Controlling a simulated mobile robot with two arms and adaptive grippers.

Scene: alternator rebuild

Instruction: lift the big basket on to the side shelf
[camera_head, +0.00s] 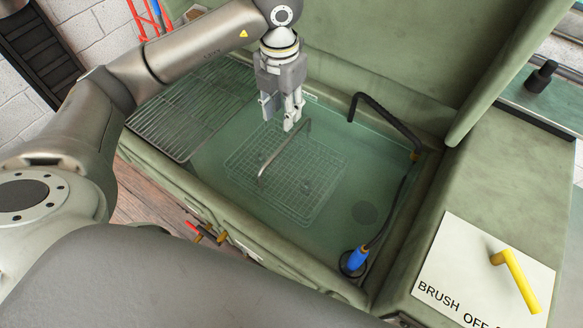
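The big basket (318,188) is a wire mesh basket low in the green wash tank, under what looks like clear liquid. Its bar handle (280,153) stands up across it, slanting from lower left to upper right. My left gripper (279,118) points down above the basket's far side, near the upper end of the handle. Its fingers are apart with nothing seen between them; whether one touches the handle I cannot tell. The side shelf (186,112) appears to be the empty wire rack along the tank's left side. My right gripper is out of view.
A black bent spout (385,115) rises at the tank's back right. A blue-handled brush (357,259) on a hose is at the front right corner. The raised lid (390,45) stands behind. A yellow handle (518,278) lies over a "BRUSH OFF" sign (460,270) at right.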

